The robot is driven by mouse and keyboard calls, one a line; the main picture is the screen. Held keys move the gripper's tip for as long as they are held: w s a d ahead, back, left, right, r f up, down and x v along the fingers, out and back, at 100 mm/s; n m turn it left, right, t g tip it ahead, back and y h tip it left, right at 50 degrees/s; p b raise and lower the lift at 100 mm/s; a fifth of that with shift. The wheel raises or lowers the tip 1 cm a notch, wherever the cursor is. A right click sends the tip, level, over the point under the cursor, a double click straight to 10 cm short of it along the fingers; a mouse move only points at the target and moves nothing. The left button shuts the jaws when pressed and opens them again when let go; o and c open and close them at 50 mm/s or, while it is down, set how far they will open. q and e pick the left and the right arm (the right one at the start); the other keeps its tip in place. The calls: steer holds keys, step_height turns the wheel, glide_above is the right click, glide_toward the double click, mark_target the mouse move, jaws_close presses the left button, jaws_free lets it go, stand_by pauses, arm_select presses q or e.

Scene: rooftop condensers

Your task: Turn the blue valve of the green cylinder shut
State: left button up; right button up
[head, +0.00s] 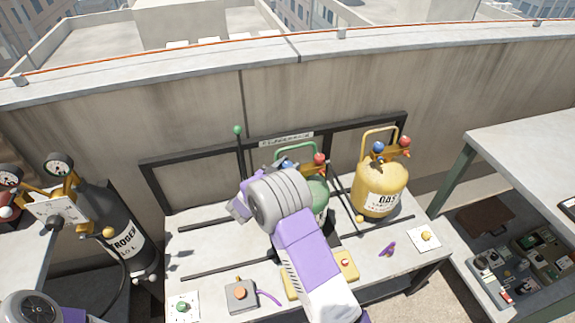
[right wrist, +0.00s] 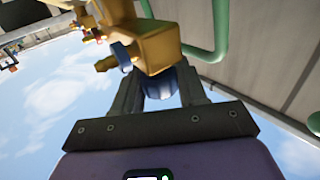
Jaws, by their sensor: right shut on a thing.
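The green cylinder (head: 319,194) stands on the white bench, mostly hidden behind my right arm in the head view. Its blue valve (head: 288,164) shows only in part there, left of its red valve (head: 320,159). In the right wrist view, my right gripper (right wrist: 160,82) is shut on the blue valve (right wrist: 158,90), just under a brass valve body (right wrist: 165,45). In the head view my right wrist hides the fingers. The valve's turn angle cannot be told. My left gripper is not in view.
A yellow cylinder (head: 381,187) with its own blue and red valves stands right of the green one. A dark nitrogen cylinder (head: 118,230) with gauges is at left. Black frame bars (head: 245,170) rise behind. A shelf (head: 535,150) stands right.

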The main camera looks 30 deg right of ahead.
steer(key=shift+m+g+h, duration=0.7)
steer(key=shift+m+g, duration=1.1)
steer(key=shift+g, duration=1)
steer(key=o, duration=1)
steer(key=shift+c, duration=0.2)
steer(key=a+p, duration=0.2)
steer(key=a, duration=0.5)
steer(key=shift+s+a, duration=0.2)
steer(key=shift+a, duration=0.1)
